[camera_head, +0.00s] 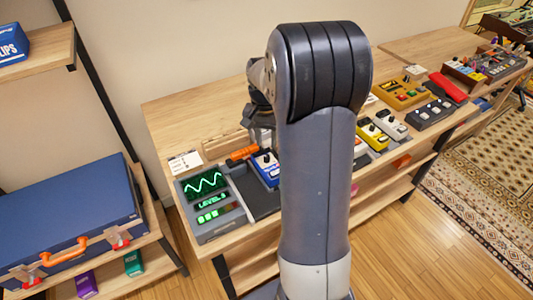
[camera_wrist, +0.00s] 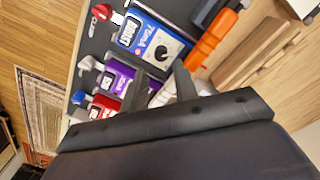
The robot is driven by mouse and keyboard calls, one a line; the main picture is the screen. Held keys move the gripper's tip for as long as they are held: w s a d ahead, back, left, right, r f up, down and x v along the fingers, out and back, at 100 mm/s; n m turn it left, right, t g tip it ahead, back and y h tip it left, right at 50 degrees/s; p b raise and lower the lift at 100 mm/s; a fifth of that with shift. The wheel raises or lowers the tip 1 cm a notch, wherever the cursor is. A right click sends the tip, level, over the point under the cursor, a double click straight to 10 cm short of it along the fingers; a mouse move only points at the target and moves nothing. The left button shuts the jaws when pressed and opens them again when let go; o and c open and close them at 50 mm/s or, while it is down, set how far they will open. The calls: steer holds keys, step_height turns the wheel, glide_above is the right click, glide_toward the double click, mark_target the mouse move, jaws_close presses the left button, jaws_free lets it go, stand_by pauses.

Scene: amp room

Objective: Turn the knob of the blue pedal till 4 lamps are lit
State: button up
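The blue pedal (camera_head: 264,172) lies on the dark board beside the meter, partly hidden by my arm in the head view. I cannot tell if a finger touches the knob. The meter (camera_head: 210,203) shows a green wave, text like "LEVEL 3", and a row of green lamps (camera_head: 208,216), seemingly 3 lit.
An orange-handled tool (camera_wrist: 214,40) lies close beside the blue pedal. A purple pedal (camera_wrist: 118,80) and a red pedal (camera_wrist: 104,103) stand on its other side. Yellow (camera_head: 371,136) and white (camera_head: 391,124) pedals are farther right. A blue case (camera_head: 70,225) is on the left shelf.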

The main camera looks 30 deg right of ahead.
mark_target(266, 156)
step_height(266, 156, down, 6)
steer(key=shift+f, duration=0.15)
stand_by(0.3)
jaws_close()
